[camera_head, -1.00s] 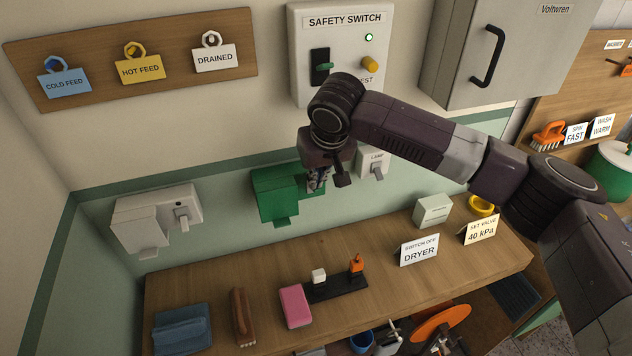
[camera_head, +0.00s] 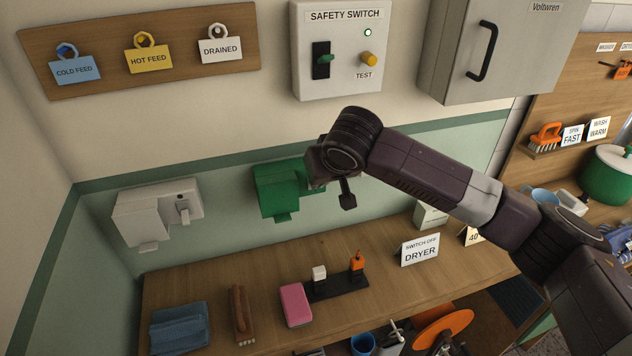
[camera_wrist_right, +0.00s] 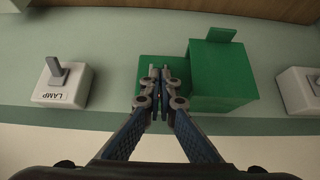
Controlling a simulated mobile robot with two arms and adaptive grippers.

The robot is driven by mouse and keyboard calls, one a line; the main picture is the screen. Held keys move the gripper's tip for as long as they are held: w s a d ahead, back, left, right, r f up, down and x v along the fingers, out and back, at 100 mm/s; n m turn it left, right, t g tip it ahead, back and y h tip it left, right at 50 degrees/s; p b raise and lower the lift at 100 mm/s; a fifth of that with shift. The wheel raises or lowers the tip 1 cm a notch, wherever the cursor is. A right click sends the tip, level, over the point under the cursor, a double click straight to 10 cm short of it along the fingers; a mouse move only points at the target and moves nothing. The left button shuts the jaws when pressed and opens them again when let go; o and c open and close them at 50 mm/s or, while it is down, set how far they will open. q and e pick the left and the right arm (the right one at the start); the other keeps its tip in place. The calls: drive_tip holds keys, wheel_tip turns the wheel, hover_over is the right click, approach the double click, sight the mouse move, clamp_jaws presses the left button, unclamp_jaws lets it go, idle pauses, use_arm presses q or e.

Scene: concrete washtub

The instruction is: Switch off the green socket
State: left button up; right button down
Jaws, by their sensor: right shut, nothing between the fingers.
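The green socket (camera_head: 274,188) is fixed on the green wall strip above the bench. In the right wrist view, the green socket (camera_wrist_right: 222,76) shows a protruding box with a flap, and a flat plate beside it. My right gripper (camera_wrist_right: 160,72) is shut and empty, its fingertips in front of that plate. They cover the place where a switch lever would show, so I cannot tell its position or whether they touch it. In the head view my right wrist hides the fingers and the socket's right part. My left gripper is not in view.
A white socket with a lever (camera_head: 158,212) is at the left. A LAMP switch (camera_wrist_right: 62,84) sits on the other side of the green one. The safety switch panel (camera_head: 341,48) and a grey cabinet (camera_head: 455,50) are above. The bench below holds a pink sponge (camera_head: 295,305) and DRYER card (camera_head: 419,250).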

drive_tip(key=shift+s+d+f+t+y+b, duration=0.15)
drive_tip(key=shift+s+f+t+y+b, duration=0.25)
drive_tip(key=shift+t+b, duration=1.2)
drive_tip(key=shift+s+d+f+t+y+b, duration=0.1)
drive_tip(key=shift+f+t+y+b, duration=0.4)
drive_tip(key=shift+b, duration=2.05)
drive_tip(key=shift+s+d+f+t+y+b, duration=0.2)
drive_tip(key=shift+f+t+b, duration=0.4)
drive_tip(key=shift+t+b, duration=1.05)
drive_tip(key=shift+g+b, duration=0.25)
drive_tip(key=shift+b, duration=0.45)
drive_tip(key=shift+s, duration=0.1)
drive_tip(key=v, duration=1.2)
drive_tip(key=shift+a, duration=0.1)
